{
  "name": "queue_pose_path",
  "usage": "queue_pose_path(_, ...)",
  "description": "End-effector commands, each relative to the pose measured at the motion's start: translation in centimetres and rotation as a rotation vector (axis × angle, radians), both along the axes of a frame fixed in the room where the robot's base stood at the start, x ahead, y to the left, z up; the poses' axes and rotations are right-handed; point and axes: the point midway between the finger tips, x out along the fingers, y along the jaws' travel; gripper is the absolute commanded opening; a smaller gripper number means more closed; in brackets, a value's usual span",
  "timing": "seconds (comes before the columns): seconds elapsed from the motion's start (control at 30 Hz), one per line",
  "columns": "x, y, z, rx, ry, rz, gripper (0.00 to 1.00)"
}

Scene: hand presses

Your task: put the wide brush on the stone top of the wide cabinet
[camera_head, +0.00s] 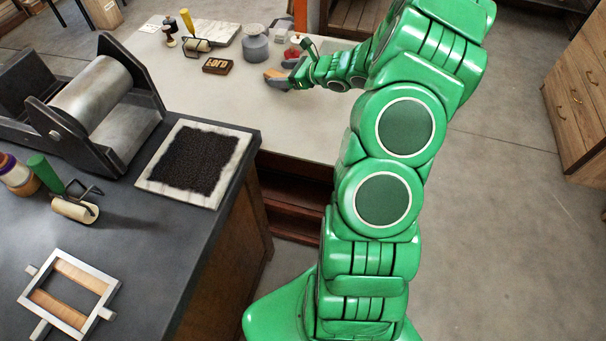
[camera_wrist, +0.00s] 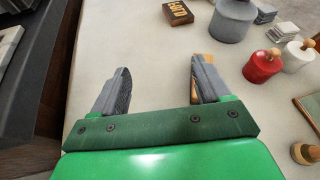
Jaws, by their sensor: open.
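My gripper (camera_wrist: 160,72) is open over the light top (camera_wrist: 140,40), with nothing between its fingers. In the head view my gripper (camera_head: 281,78) is at the far end of the arm, low over the same top. A small tan wooden piece (camera_wrist: 209,57) shows behind the right finger in the wrist view; most of it is hidden, and I cannot tell whether it is the wide brush. The dark-topped wooden cabinet (camera_head: 150,235) stands at the left. I cannot tell which top is the stone one.
On the light top are a type block (camera_head: 217,66), a grey jar (camera_head: 255,48), a red pot (camera_wrist: 262,66) and a roller (camera_head: 197,45). The dark top holds a press (camera_head: 95,95), a black inked slab (camera_head: 194,160), another roller (camera_head: 75,209) and a frame (camera_head: 68,290).

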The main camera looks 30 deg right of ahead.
Motion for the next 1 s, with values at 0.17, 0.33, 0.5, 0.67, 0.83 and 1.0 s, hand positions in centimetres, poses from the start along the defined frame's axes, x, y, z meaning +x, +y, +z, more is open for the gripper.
queue_pose_path(0.17,-1.5,7.3,4.8,-0.110,-0.077,0.223,0.76)
queue_pose_path(0.33,-4.3,13.6,8.1,-0.208,-0.139,0.430,0.76)
queue_pose_path(0.5,-8.0,18.9,10.8,-0.309,-0.199,0.631,0.76)
queue_pose_path(0.67,-12.1,22.9,12.6,-0.407,-0.246,0.814,0.76)
queue_pose_path(0.83,-17.0,26.2,13.8,-0.508,-0.292,1.010,0.76)
queue_pose_path(1.0,-22.0,28.2,14.6,-0.616,-0.326,1.197,0.76)
